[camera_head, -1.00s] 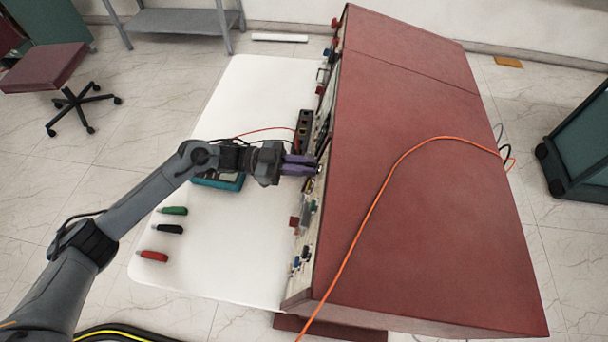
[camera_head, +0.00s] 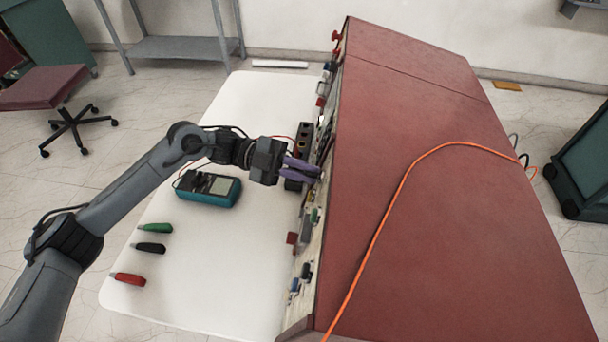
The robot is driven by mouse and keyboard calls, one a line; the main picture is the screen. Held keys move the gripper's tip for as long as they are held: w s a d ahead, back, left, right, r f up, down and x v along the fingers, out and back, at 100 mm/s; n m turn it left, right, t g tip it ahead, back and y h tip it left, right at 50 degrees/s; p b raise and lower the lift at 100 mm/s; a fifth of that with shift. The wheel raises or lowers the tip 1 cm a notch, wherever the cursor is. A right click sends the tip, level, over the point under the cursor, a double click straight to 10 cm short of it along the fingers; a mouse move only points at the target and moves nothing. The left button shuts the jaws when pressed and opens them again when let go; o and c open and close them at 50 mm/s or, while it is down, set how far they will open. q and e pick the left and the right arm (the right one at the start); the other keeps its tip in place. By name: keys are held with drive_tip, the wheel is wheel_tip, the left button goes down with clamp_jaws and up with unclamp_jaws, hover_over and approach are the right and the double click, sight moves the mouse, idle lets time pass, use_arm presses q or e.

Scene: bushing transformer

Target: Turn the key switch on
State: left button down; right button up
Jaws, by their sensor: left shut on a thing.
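My left gripper (camera_head: 303,170) has its purple fingers at the control panel (camera_head: 308,232) on the left face of the red cabinet (camera_head: 440,190). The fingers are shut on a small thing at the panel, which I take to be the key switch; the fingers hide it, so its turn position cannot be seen. My right gripper is not in view.
A white table (camera_head: 200,268) lies left of the cabinet. On it are a teal multimeter (camera_head: 208,188) and green (camera_head: 156,229), black (camera_head: 150,247) and red (camera_head: 129,279) probes. An orange cable (camera_head: 385,215) runs over the cabinet. A stool (camera_head: 45,92) stands far left.

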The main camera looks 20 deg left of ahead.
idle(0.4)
use_arm(q)
drive_tip(key=c, duration=1.3)
unclamp_jaws()
drive_tip(key=shift+o, duration=0.2)
drive_tip(key=shift+a, duration=0.1)
drive_tip(key=a, duration=1)
drive_tip(key=shift+a+p, duration=0.35)
drive_tip(key=shift+p, duration=0.05)
